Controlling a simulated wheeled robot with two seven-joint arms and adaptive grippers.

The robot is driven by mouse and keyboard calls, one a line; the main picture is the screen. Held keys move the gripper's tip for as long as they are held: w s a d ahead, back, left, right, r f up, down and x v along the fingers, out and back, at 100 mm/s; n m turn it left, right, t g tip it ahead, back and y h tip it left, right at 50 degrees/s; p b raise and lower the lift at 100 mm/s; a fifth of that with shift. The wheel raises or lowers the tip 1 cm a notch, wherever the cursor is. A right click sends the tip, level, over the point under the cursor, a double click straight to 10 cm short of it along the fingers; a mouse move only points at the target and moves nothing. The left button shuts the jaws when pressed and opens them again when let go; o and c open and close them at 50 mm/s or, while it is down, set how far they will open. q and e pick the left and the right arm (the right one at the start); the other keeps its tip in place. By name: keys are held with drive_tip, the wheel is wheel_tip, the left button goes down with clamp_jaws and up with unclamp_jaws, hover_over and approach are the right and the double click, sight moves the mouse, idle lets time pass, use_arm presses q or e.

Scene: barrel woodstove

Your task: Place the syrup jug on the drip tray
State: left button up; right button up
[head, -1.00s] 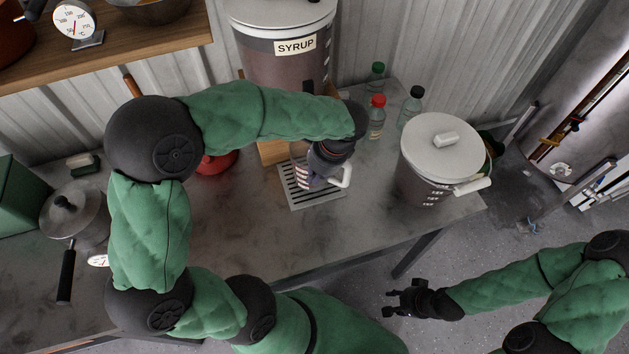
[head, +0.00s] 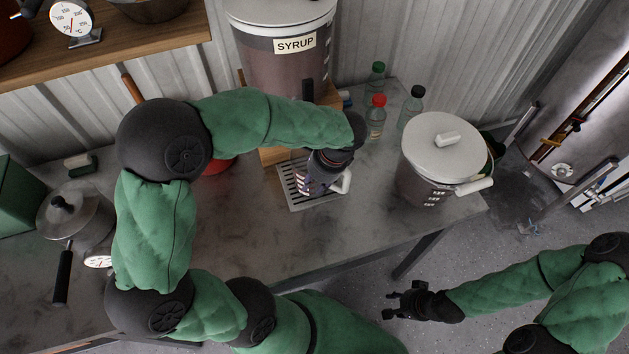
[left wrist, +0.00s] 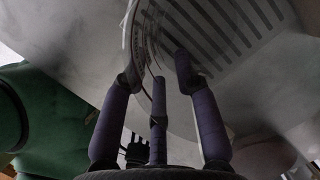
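The syrup jug (head: 343,183) is at the drip tray in the head view. Its white handle shows to the right of my left gripper, which hides much of its body. My left gripper (head: 314,184) is at the jug, its purple-grey fingers closed around part of it. The slotted metal drip tray (head: 294,203) lies on the bench below. I cannot tell whether the jug's base touches it. In the left wrist view the fingers (left wrist: 158,85) are against a pale see-through surface, with the tray slots (left wrist: 225,30) beyond. My right gripper (head: 398,301) is empty, fingers apart, off the bench's front.
A large container labelled SYRUP (head: 283,70) stands behind the tray. Small bottles (head: 376,118) and a lidded bucket (head: 440,150) are to the right. A lidded pot (head: 72,215) is at the left. The bench front (head: 350,235) is clear.

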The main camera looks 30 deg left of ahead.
use_arm(q)
drive_tip(key=shift+r, duration=0.1)
drive_tip(key=p+v, duration=0.3)
drive_tip(key=v, duration=0.9)
idle(1.0)
